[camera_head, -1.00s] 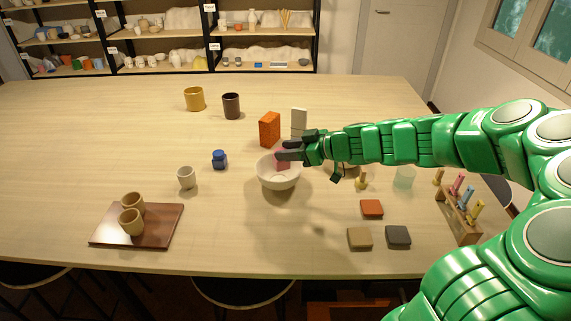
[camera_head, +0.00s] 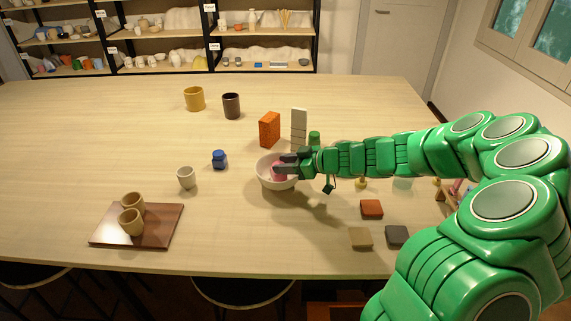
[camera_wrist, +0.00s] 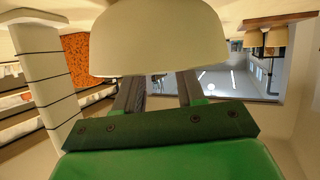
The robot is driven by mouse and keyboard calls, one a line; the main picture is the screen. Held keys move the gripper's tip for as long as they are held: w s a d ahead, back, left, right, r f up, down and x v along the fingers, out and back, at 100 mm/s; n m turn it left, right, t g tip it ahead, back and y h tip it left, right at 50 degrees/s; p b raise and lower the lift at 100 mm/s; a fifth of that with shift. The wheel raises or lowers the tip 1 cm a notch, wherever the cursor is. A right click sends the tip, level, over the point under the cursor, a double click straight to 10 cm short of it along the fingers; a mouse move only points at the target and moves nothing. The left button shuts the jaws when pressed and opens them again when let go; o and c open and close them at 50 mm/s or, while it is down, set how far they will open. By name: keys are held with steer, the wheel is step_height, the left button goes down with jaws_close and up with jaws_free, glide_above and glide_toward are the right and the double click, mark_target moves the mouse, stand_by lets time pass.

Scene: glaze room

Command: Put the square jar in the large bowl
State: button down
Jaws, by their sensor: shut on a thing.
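The pink square jar (camera_head: 278,172) is between the fingers of my gripper (camera_head: 285,165), which is shut on it. It is low inside the white large bowl (camera_head: 277,185), below the rim at the back; the bowl's front wall hides its lower part, so I cannot tell whether it touches the bottom. In the wrist view, which is upside down, the bowl (camera_wrist: 160,40) fills the top middle. My fingers (camera_wrist: 160,92) reach behind its rim, and the jar is hidden there.
An orange brick (camera_head: 269,129) and a white striped block (camera_head: 299,124) stand behind the bowl, with a green object (camera_head: 314,138) beside them. A blue jar (camera_head: 219,159) and a pale cup (camera_head: 186,177) stand left. Square tiles (camera_head: 371,209) lie front right. The table in front is clear.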

steer(key=shift+f, duration=0.4)
steer(key=c, duration=0.7)
jaws_free()
steer(key=shift+r, duration=0.15)
steer(key=shift+r, duration=0.25)
steer(key=v, duration=1.2)
steer(key=shift+f, duration=0.1)
